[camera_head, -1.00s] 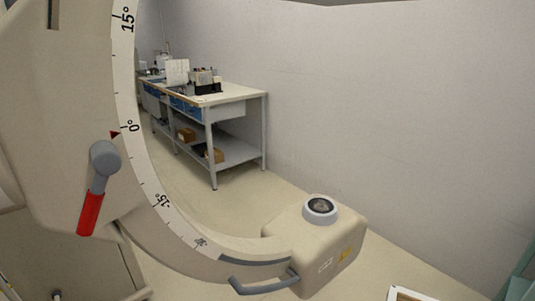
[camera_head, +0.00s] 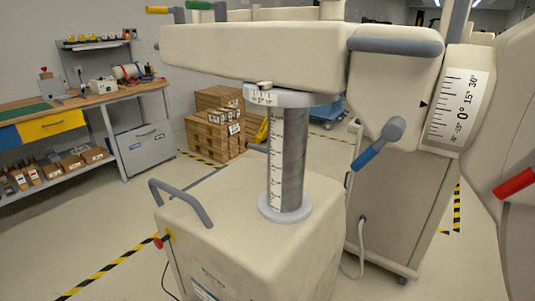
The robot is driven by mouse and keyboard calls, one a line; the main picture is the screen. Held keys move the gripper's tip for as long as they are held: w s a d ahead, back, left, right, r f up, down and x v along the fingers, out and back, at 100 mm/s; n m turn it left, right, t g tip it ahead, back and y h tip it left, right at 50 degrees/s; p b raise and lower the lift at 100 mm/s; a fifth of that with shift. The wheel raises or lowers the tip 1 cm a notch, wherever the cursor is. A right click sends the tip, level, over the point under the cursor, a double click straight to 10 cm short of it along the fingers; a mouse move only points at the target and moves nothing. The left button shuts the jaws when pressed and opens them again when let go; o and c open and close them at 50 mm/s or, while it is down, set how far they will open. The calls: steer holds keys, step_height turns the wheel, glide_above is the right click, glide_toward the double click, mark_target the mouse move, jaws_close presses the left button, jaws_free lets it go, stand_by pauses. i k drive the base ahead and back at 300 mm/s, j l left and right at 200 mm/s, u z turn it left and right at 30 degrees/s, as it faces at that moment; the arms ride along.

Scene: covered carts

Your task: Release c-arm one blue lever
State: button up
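The c-arm machine (camera_head: 250,58) stands large in the middle of the head view, with a cream body, a grey column with a scale, and a horizontal arm on top. A red lever (camera_head: 515,184) shows at the right edge. A yellow lever (camera_head: 158,10) and a green lever (camera_head: 198,5) stick out at the top left of the machine. My gripper is not in view.
A workbench (camera_head: 75,104) with tools and bins stands along the left wall. Brown boxes (camera_head: 215,125) are stacked behind the machine. The cart base (camera_head: 230,225) has a grey handle (camera_head: 181,203). Floor at the lower left is clear, with black-and-yellow tape (camera_head: 105,270).

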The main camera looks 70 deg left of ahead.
mark_target(393, 129)
steer(key=j+u, duration=0.1)
steer(key=u, duration=2.2)
steer(key=k+j, duration=0.05)
